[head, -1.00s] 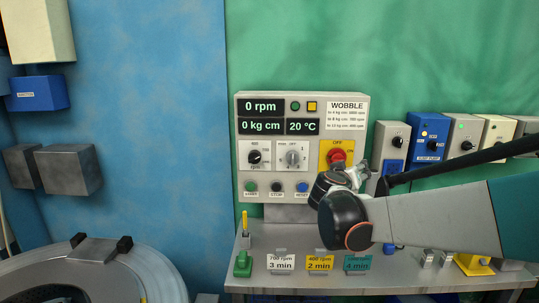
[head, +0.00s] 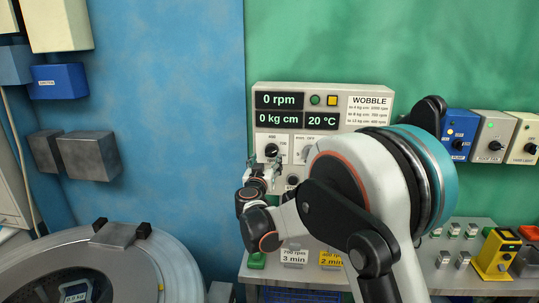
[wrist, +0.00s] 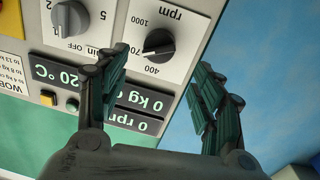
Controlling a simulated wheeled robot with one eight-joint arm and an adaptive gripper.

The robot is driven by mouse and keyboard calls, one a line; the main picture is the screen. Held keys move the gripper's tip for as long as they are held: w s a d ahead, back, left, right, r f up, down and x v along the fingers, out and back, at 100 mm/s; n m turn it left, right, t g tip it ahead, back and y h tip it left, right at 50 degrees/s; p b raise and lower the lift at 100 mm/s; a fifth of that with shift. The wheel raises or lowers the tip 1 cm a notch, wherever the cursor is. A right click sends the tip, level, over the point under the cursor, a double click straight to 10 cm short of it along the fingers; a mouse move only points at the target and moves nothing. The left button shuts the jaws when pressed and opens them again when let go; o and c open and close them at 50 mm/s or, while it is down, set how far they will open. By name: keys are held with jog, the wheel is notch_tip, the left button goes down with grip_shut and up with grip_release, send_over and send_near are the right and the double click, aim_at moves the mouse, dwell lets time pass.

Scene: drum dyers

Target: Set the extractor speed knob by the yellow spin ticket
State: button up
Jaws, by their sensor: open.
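The extractor speed knob (head: 271,150) is a black dial on the grey control panel (head: 378,89). In the wrist view, upside down, the knob (wrist: 158,42) has a 400 mark below it and 1000 above; I cannot read its setting surely. My gripper (head: 263,165) is open and empty, just below and in front of the knob. In the wrist view its fingers (wrist: 163,60) stand on either side of the knob's line, apart from it. The yellow ticket (head: 331,259) reads 400 rpm, 2 min, and is partly hidden by my arm. The display (head: 279,101) reads 0 rpm.
A white ticket (head: 293,255) reading 700 rpm, 3 min stands left of the yellow one. A second dial (wrist: 69,19) sits beside the speed knob. The round drum (head: 150,255) is at lower left.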

aim_at(270, 152)
jog(key=w, duration=0.5)
jog(key=w+b, duration=0.1)
jog(key=w, duration=0.2)
jog(key=shift+d, duration=0.4)
jog(key=c, duration=1.1)
